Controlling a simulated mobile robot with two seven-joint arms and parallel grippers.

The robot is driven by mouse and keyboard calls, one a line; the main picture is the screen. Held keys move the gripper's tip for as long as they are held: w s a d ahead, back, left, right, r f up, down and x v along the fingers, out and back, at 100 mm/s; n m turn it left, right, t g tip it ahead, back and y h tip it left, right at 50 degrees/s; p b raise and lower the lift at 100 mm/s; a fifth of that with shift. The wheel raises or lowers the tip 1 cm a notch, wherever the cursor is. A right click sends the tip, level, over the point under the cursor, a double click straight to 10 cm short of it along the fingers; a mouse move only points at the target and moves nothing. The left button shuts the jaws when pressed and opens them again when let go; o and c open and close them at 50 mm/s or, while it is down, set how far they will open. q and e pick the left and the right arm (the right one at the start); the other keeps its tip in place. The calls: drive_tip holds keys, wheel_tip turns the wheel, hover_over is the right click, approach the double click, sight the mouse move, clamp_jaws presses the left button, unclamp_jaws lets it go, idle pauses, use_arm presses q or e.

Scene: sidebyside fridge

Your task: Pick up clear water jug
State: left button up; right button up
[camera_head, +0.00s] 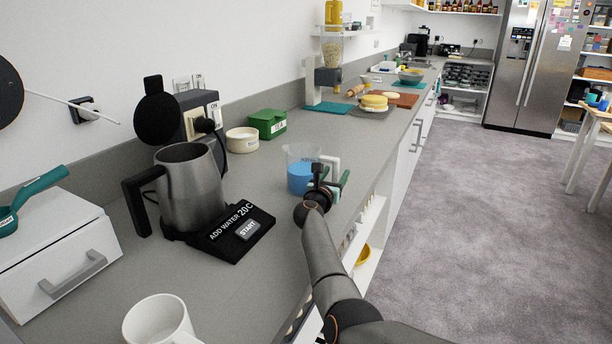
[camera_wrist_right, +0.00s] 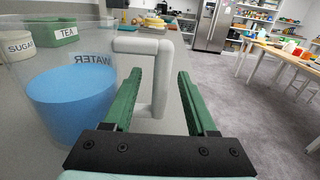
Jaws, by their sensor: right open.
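The clear water jug (camera_head: 301,172) stands upright on the grey counter with blue water in it and a white handle on its right side. In the right wrist view the jug (camera_wrist_right: 72,98) fills the left part, with the word WATER on it. My right gripper (camera_head: 336,181) is at the handle. In the right wrist view its green fingers (camera_wrist_right: 160,92) are apart, and the white handle (camera_wrist_right: 154,75) stands between them. I cannot tell whether a finger touches the handle. My left gripper is not in view.
A metal kettle (camera_head: 190,187) stands on a black base to the left of the jug. A white mug (camera_head: 158,322) is at the near edge. The green TEA box (camera_head: 267,123) and SUGAR pot (camera_head: 242,139) stand behind. The counter's long edge and open floor lie to the right.

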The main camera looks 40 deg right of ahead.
drive_tip(key=shift+w+d, duration=0.1)
drive_tip(key=shift+d, duration=0.15)
drive_tip(key=shift+a+r, duration=0.1)
drive_tip(key=shift+c, duration=0.5)
clamp_jaws()
idle(0.6)
drive_tip(key=shift+r, duration=0.15)
